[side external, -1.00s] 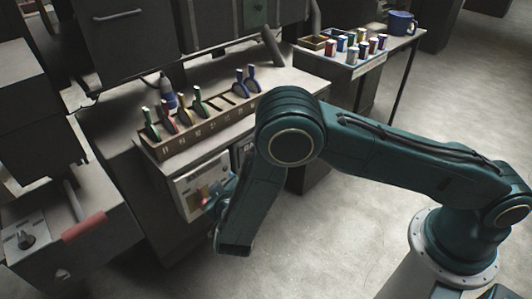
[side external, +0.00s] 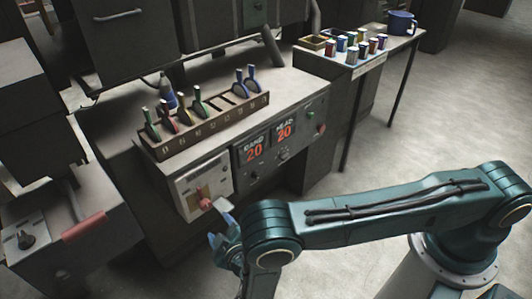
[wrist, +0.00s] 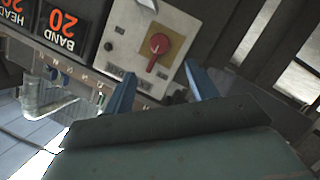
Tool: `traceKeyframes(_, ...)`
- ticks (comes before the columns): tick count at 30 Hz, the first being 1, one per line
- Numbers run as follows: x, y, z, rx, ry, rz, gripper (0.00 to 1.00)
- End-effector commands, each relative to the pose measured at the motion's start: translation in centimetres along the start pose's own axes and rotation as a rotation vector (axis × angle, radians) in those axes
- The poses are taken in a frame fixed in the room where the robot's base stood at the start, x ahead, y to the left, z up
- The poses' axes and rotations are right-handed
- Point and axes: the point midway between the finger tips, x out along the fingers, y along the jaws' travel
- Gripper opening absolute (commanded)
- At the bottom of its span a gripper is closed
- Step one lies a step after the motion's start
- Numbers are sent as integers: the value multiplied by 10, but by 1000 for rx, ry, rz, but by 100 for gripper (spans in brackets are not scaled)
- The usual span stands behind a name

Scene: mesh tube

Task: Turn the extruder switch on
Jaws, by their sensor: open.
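A red switch knob (side external: 205,203) sits on a pale control panel (side external: 190,181) at the front of the machine. In the wrist view the red knob (wrist: 159,44) stands on a yellow square plate, its pointer slanted. No label naming it as the extruder switch is readable. My gripper (side external: 224,224) is just in front and to the lower right of the panel. In the wrist view the two blue fingers of my gripper (wrist: 160,70) are spread apart, with the knob between and beyond their tips, apart from them. Nothing is held.
Right of the panel, a dark panel (side external: 275,150) has BAND and HEAD displays, both reading 20, with small knobs and green and red buttons. A rack (side external: 205,127) of coloured-handled tools stands on top. A red-handled box (side external: 85,226) is at left. Floor at right is clear.

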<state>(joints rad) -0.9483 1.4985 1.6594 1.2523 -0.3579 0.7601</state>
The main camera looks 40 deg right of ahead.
Motion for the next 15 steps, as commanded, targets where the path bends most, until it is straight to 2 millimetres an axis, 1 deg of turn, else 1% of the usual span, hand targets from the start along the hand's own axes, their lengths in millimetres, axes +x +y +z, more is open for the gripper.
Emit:
traceKeyframes(5,13,0,1,1,-2,2,57)
traceKeyframes(11,38,1,1,3,-3,3,57)
traceKeyframes(15,57,1,1,3,-2,3,57)
